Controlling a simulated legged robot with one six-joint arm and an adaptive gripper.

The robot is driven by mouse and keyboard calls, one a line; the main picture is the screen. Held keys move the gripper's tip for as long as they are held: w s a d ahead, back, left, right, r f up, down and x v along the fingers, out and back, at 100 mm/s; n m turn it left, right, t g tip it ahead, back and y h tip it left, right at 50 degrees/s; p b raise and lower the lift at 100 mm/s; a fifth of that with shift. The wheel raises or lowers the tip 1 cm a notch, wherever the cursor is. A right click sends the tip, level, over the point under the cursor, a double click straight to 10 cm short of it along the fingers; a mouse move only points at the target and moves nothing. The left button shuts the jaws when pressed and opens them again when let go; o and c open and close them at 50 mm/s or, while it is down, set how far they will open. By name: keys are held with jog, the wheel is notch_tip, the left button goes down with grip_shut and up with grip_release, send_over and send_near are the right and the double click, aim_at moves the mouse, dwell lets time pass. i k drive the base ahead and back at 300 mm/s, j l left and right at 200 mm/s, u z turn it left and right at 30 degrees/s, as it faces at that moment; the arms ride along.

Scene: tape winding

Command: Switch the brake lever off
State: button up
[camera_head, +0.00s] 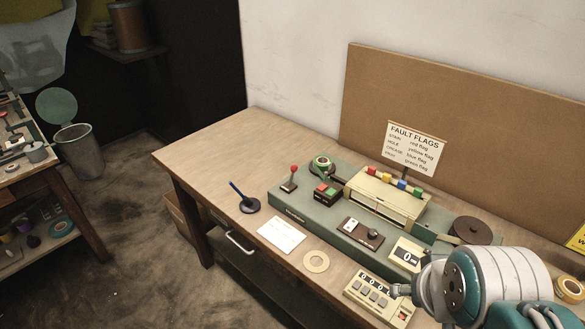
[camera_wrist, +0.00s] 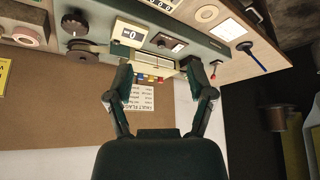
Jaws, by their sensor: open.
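A small lever with a red knob (camera_head: 292,170) stands upright on a dark base at the left end of the green machine (camera_head: 290,204). It is the only upright lever I make out; its label is not readable. In the wrist view, a red knob (camera_wrist: 214,75) shows close beside the right finger, partly crowded by it. My gripper (camera_wrist: 162,68) is open and empty, its two fingers spread on either side of the machine's middle. In the head view my arm is at the lower right, and the fingers cannot be made out.
A cream box with coloured flags (camera_head: 390,194), a red-and-green button box (camera_head: 327,193) and a dark spool (camera_head: 472,231) sit on the machine. A fault flags sign (camera_head: 414,150) stands behind. A blue pen (camera_head: 240,191) is in its stand. The table's left end (camera_head: 215,150) is clear.

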aim_at(294, 168)
jog(key=j+z, duration=0.1)
jog(key=j, duration=0.15)
jog(key=k+j+z, duration=0.15)
jog(key=j, duration=0.3)
jog(key=i+j+z, duration=0.1)
jog(key=j, duration=0.2)
jog(key=i+j, duration=0.2)
jog(key=i+j+u, duration=0.15)
jog(key=i+u, duration=0.15)
